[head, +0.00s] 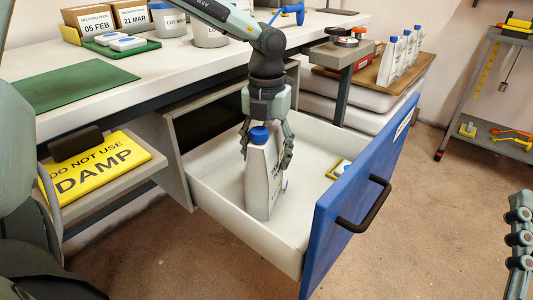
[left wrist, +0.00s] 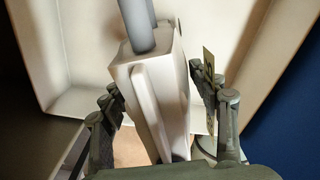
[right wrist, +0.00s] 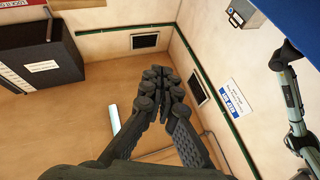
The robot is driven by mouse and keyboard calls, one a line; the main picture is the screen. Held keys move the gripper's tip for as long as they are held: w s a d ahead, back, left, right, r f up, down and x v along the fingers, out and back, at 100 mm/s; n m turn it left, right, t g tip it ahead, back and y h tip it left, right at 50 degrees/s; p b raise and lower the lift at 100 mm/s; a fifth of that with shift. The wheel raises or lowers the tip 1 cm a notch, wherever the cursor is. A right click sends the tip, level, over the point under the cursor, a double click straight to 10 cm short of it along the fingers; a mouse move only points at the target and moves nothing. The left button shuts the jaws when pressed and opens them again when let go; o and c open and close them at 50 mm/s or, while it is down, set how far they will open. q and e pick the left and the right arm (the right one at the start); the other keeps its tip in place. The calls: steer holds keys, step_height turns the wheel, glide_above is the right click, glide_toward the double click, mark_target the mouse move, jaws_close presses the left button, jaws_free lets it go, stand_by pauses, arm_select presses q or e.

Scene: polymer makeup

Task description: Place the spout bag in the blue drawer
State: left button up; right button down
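The white spout bag (head: 262,185) with a blue cap stands upright inside the open blue-fronted drawer (head: 330,225), near its left wall. My left gripper (head: 267,150) reaches down into the drawer with its fingers on either side of the bag. In the left wrist view the bag (left wrist: 160,95) sits between the fingers, with gaps showing on both sides, so the gripper is open. The bag's base on the drawer floor is partly hidden. My right gripper (right wrist: 160,85) is empty with its fingertips together, away from the drawer at the right edge of the head view.
A small yellow-edged item (head: 339,168) lies in the drawer near the blue front. The workbench (head: 170,75) runs above and behind. More white bags with blue caps (head: 390,60) stand on a wooden board at the back right. A grey shelf cart (head: 480,110) is far right.

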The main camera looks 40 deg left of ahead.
arm_select(q)
steer(key=o, duration=0.3)
steer(key=shift+r, duration=0.15)
arm_select(e)
steer(key=shift+w, duration=0.15)
arm_select(q)
step_height(320, 180, up, 10)
steer(key=shift+r+p, duration=0.25)
steer(key=shift+p, duration=0.4)
steer(key=shift+r, duration=0.7)
arm_select(e)
steer(key=shift+w+a+f+g+h, duration=0.1)
steer(key=shift+w+f+g+h, duration=0.1)
steer(key=shift+f+g, duration=0.4)
steer(key=shift+w+d+f+g+h, duration=0.1)
steer(key=shift+w+f+g+h, duration=0.1)
steer(key=shift+f+g, duration=0.4)
steer(key=shift+w+a+f+g+h, duration=0.1)
steer(key=shift+w+f+g, duration=0.15)
steer(key=shift+f, duration=0.6)
